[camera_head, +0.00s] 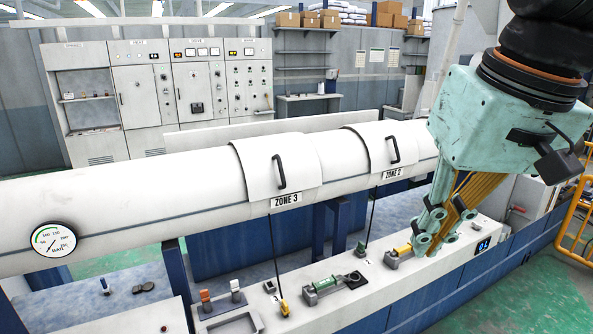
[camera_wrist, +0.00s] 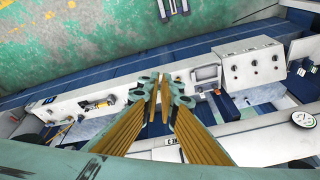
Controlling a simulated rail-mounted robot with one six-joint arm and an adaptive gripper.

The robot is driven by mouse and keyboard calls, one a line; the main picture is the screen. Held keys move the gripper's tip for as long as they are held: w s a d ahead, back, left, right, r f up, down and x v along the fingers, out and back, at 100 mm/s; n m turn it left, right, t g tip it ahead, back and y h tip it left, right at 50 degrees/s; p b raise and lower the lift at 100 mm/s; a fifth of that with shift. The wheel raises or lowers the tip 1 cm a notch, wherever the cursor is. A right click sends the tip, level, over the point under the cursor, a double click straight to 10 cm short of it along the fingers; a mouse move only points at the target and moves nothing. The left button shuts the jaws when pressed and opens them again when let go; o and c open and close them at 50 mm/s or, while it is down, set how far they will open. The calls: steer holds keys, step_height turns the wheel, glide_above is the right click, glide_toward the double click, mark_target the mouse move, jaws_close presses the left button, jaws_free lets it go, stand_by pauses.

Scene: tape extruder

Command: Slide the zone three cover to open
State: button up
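The zone three cover (camera_head: 250,160) is a white curved sleeve around the long white barrel in the head view. It has a black upright handle (camera_head: 280,172) on its front and a ZONE 3 label (camera_head: 286,199) at its lower edge. In the wrist view the label (camera_wrist: 173,142) shows upside down, partly hidden by a finger; the cover itself is mostly hidden. My gripper (camera_head: 437,236) points down over the right end of the bench, well right of the cover and apart from it. In the wrist view its fingers (camera_wrist: 165,88) are apart, with nothing seen held.
A similar zone two cover (camera_head: 380,165) sits right of it, nearer my gripper. A pressure gauge (camera_head: 54,240) is at the barrel's left. The white bench (camera_head: 375,300) below carries switches and fittings. Cables hang between barrel and bench. A yellow railing (camera_head: 572,215) stands at right.

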steer(key=shift+n+y, duration=0.5)
steer(key=shift+y, duration=0.2)
steer(key=w+a+r, duration=0.1)
steer(key=w, duration=0.3)
steer(key=w+a+r+p, duration=0.1)
steer(key=w, duration=0.4)
steer(key=w+a+r, duration=0.1)
steer(key=w, duration=0.3)
steer(key=shift+w+a+r, duration=0.2)
steer(key=shift+w, duration=0.05)
jaws_close()
steer(key=w+a+f+n+y+p, duration=0.1)
steer(key=w+a+f, duration=0.2)
steer(key=w, duration=1.1)
steer(key=w+a+f+n+y+p, duration=0.1)
steer(key=w+a+f+p, duration=0.1)
steer(key=w, duration=1.2)
steer(key=w+a+f+n+g+y+p, duration=0.1)
steer(key=w+a+f, duration=0.3)
steer(key=w, duration=1)
steer(key=shift+w+a+y+p, duration=0.15)
steer(key=shift+a+y+p, duration=0.35)
steer(key=shift+a+p, duration=0.1)
